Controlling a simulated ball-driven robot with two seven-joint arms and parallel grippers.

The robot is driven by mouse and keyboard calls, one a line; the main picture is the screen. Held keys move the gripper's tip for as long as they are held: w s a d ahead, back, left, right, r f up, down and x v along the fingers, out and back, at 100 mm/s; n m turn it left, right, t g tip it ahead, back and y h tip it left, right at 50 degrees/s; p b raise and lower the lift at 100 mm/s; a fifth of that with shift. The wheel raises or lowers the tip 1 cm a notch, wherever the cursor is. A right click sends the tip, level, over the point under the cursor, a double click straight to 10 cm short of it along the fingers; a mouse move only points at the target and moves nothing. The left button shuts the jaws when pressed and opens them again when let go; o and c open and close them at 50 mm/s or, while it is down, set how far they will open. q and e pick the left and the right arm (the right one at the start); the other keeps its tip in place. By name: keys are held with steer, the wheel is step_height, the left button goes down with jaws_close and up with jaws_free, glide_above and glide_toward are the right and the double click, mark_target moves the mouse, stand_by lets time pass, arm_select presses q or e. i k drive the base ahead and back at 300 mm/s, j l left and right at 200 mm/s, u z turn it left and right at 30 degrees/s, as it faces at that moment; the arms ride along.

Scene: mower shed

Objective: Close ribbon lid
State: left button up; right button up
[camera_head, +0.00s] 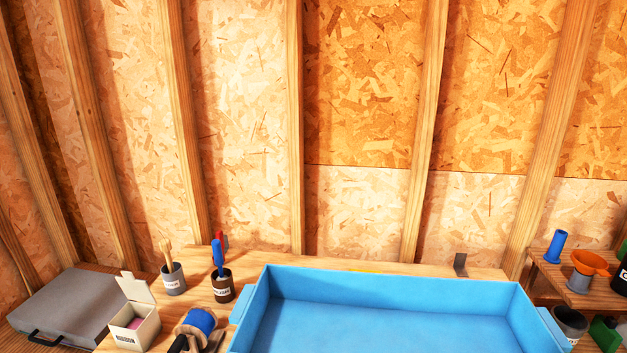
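A small white box (135,325) stands on the wooden bench at the lower left. Its lid (138,287) is open and stands up at the back. Something pink (134,316) shows inside the box. A dark label is on the box's front, too small to read surely; this looks like the ribbon box. Neither of my grippers is in view.
A grey case (66,308) lies left of the box. A large blue tray (390,335) fills the middle.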

mark_target(135, 289)
steer(key=u, duration=1.25)
